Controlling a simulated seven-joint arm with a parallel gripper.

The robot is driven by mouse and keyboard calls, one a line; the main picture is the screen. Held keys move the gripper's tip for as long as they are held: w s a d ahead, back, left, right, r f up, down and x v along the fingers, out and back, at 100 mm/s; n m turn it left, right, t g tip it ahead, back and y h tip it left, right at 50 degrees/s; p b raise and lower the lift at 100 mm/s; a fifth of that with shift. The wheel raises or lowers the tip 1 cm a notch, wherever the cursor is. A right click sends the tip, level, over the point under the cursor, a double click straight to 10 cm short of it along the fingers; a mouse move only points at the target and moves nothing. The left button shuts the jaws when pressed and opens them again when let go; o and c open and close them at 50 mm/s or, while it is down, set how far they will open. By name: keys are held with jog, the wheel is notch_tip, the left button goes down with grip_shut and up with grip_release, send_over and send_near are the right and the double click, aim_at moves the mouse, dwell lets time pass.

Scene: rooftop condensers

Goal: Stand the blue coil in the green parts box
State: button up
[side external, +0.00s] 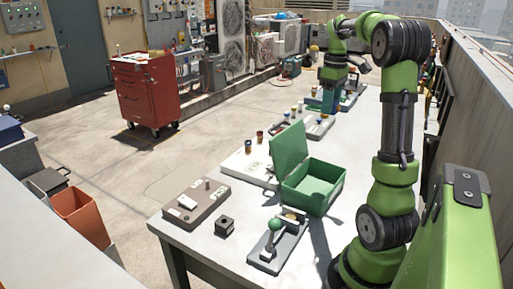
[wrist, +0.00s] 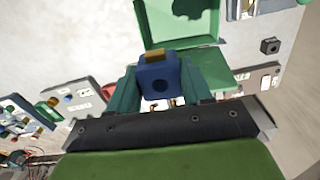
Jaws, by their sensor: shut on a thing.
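The blue coil (wrist: 159,80) is a small block with a dark round hole in its face and a brass-coloured piece on its top edge. My gripper (wrist: 160,88) is shut on it, with a teal finger on either side. In the side view my gripper (side external: 328,104) is over the far part of the table, beyond the box; the coil is hard to make out there. The green parts box (side external: 313,192) stands on the table with its lid (side external: 289,150) raised on the left. The box (wrist: 206,22) also shows beyond the coil in the wrist view, partly hidden.
A brown board (side external: 197,203), a black block (side external: 224,226) and a green-knobbed lever device (side external: 276,245) are near the box. A pale board (side external: 246,162) with two small cups adjoins it. Trays of parts (side external: 314,125) lie farther back. A red tool cabinet (side external: 145,92) stands on the floor.

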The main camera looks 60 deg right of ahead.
aim_at(319, 185)
notch_tip(319, 185, down, 26)
jog(key=shift+w+f, duration=0.1)
jog(key=shift+f, duration=0.15)
dwell(0.3)
jog(key=shift+f, duration=0.15)
jog(key=o, duration=0.9)
